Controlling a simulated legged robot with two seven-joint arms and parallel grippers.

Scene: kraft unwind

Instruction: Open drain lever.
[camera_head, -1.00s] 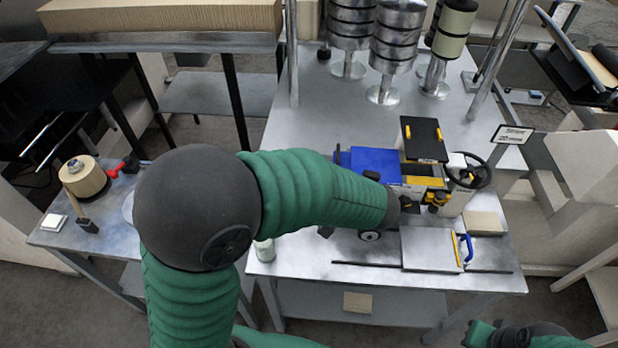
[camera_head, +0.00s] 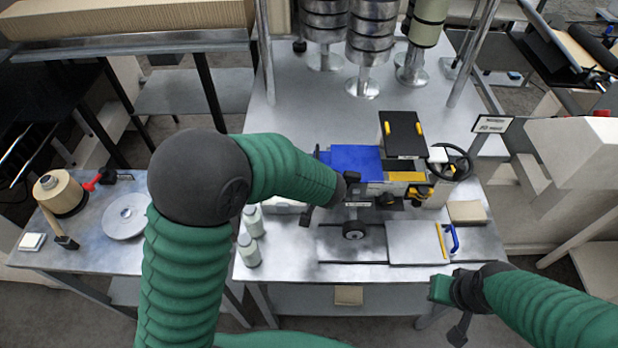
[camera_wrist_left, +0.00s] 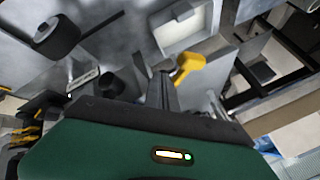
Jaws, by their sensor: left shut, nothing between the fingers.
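In the left wrist view a yellow-handled lever (camera_wrist_left: 188,66), which looks like the drain lever, stands just right of my left gripper's fingertips. My left gripper (camera_wrist_left: 164,88) is shut and empty close beside it; I cannot tell if they touch. In the head view my left forearm reaches over the table to the blue-topped machine (camera_head: 355,160), and its fingers cannot be made out. The lever cannot be picked out surely there. My right gripper (camera_head: 448,300) hangs at the table's front edge, apart from the machine; its jaw opening is unclear.
A grey plate (camera_head: 415,243) with a yellow bar and blue handle lies right of a dark wheel (camera_head: 353,229). White bottles (camera_head: 248,250) stand at the front left. A black handwheel (camera_head: 455,162) is at the machine's right. Metal rollers (camera_head: 366,50) stand behind; the table between is clear.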

